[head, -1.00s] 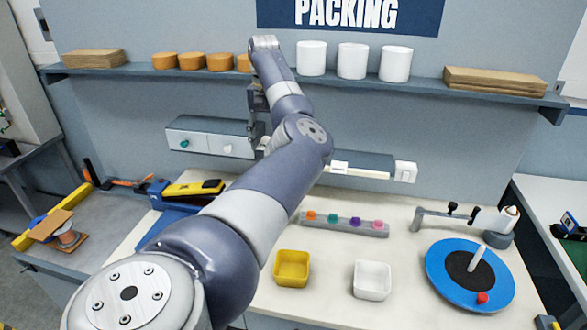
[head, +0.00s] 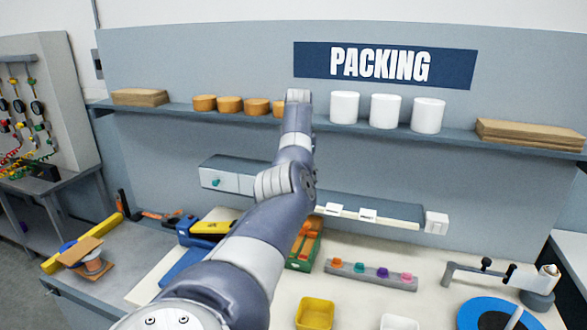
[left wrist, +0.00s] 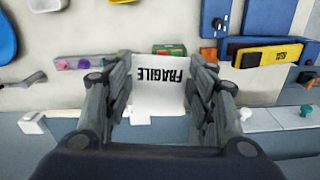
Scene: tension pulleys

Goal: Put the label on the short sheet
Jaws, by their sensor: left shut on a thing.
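In the left wrist view a white label (left wrist: 158,98) with black FRAGILE lettering, upside down there, is between the two fingers of my left gripper (left wrist: 160,85). The gripper is shut on it. In the head view my left arm hides that gripper and the label. On the upper shelf a shorter stack of brown sheets (head: 140,97) lies at the left and a longer stack (head: 530,134) at the right. The label is apart from both. I cannot tell which sheet is the short one. My right gripper is not in view.
Two white cards (head: 367,215) lie on the lower ledge (head: 400,208). Orange rolls (head: 229,105) and white rolls (head: 385,111) stand on the upper shelf. Below are a green box (head: 301,264), a rack of coloured knobs (head: 350,270) and a yellow bin (head: 315,313).

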